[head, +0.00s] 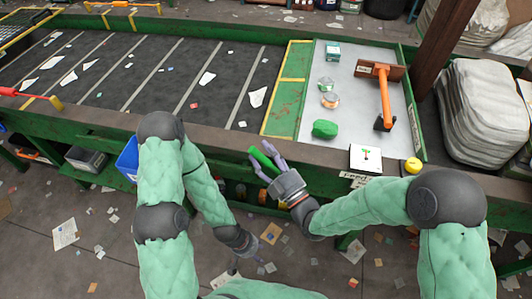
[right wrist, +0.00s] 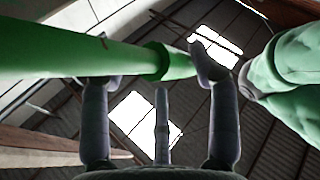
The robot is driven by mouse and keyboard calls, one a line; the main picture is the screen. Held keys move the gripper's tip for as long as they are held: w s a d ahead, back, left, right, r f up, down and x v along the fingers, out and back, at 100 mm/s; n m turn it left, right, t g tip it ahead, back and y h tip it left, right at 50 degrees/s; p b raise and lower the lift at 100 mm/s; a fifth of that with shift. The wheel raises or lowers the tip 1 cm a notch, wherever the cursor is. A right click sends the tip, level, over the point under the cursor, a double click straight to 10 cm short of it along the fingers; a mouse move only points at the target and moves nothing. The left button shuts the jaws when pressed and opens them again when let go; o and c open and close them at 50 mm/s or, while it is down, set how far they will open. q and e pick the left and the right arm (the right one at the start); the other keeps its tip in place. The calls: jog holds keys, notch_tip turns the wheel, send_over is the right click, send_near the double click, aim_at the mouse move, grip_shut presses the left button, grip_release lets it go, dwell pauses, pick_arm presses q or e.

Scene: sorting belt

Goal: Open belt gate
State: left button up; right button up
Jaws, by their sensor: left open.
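My right gripper (head: 268,166) is at the front edge of the belt bench, with a bright green rod (head: 261,158) at its fingers. In the right wrist view the rod (right wrist: 90,62) runs in from the left and ends in a collar between the two outer fingers. I cannot tell whether they grip it. My left gripper (head: 240,245) is open, low in front of the bench, away from the belt. The dark belt (head: 150,70) has pale cross stripes. A green and yellow frame (head: 287,88) stands at its right end; I cannot tell whether it is the gate.
A pale tray (head: 350,95) right of the belt holds an orange-handled tool (head: 384,95), a green lump (head: 325,129) and small containers. A yellow round knob (head: 412,166) is near the front edge. Litter covers the floor.

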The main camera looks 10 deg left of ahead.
jog(key=v, duration=1.2)
dwell(0.3)
